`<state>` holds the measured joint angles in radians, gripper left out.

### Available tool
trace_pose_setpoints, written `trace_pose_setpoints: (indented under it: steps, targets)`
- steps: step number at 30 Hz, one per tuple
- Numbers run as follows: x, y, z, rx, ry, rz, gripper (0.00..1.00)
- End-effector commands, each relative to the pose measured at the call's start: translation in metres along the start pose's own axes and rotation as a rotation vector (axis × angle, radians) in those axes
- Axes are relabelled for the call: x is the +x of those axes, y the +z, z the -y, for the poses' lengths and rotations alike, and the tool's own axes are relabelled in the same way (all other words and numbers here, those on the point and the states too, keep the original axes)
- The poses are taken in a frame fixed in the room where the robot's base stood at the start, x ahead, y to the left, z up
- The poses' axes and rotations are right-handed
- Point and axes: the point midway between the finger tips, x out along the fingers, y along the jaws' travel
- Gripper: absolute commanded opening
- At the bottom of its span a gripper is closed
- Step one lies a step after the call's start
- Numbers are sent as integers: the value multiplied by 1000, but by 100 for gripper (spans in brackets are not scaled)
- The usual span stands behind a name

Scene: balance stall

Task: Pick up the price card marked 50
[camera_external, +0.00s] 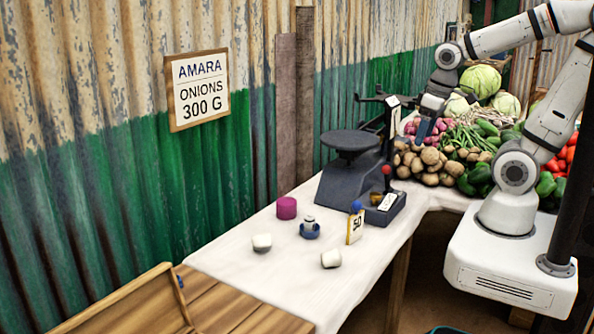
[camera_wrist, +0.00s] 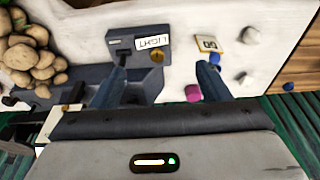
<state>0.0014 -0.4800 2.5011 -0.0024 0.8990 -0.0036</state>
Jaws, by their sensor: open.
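The price card marked 50 (camera_external: 354,229) stands upright near the right edge of the white table, with a blue ball at its top. In the wrist view the card (camera_wrist: 208,44) shows at upper right, with the blue ball at its lower edge. My gripper (camera_external: 421,135) is open and empty, high over the scale and vegetable end of the table, well apart from the card. In the wrist view its fingers (camera_wrist: 160,75) are spread, and the right fingertip appears just below the card.
A dark balance scale (camera_external: 346,178) with a small LIGHT label (camera_external: 387,202) stands behind the card. Potatoes (camera_external: 430,165) and other vegetables are piled behind.

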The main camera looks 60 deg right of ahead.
Motion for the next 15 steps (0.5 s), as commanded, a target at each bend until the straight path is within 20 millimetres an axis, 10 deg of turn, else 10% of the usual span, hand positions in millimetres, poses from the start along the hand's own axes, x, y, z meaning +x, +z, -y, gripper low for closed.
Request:
trace_pose_setpoints:
  steps: [15]
  targets:
    - [13, -2, 4, 3, 5, -2, 85]
